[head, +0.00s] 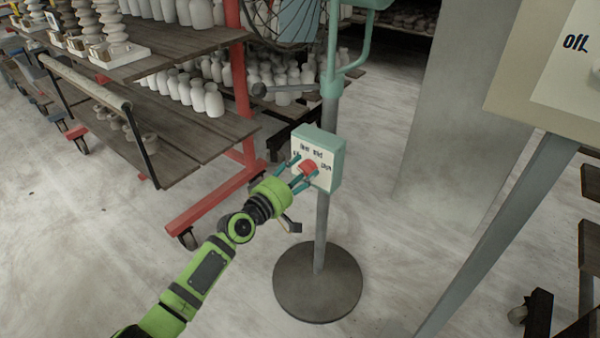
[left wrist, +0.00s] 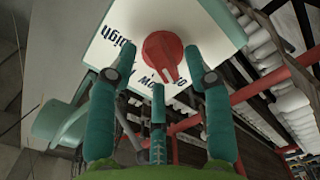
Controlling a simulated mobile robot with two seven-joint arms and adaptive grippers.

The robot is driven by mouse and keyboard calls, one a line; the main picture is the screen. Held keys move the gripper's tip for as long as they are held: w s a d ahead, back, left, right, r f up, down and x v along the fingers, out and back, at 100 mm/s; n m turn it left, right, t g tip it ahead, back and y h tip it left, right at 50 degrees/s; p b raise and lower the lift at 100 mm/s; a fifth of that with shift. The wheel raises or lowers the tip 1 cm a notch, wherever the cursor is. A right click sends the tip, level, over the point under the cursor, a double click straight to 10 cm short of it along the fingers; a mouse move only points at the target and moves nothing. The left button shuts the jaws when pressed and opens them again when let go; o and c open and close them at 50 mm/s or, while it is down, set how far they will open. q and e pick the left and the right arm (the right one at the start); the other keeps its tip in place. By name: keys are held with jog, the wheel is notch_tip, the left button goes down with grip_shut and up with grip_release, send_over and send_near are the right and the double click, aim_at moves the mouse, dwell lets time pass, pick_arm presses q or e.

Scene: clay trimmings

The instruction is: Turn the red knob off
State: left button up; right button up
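The red knob (head: 309,167) sits on the white face of a teal control box (head: 332,155) on a grey stand. In the left wrist view the red knob (left wrist: 162,52) has its narrow end toward the bottom of the picture, near the lettering on the panel (left wrist: 108,25). My left gripper (head: 303,171) is in front of the box. Its teal fingers (left wrist: 158,62) are spread, one on each side of the knob and one below it. I see gaps between them and the knob. My right gripper is not in view.
The stand's pole (head: 321,230) rises from a round dark base (head: 318,281). A red-framed wooden rack (head: 185,140) with pale pottery stands at left. A slanted grey post (head: 500,235) under a sign is at right. Open floor (head: 90,240) lies at lower left.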

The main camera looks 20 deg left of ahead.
pick_arm(q)
jog(key=v, duration=1.2)
dwell(0.3)
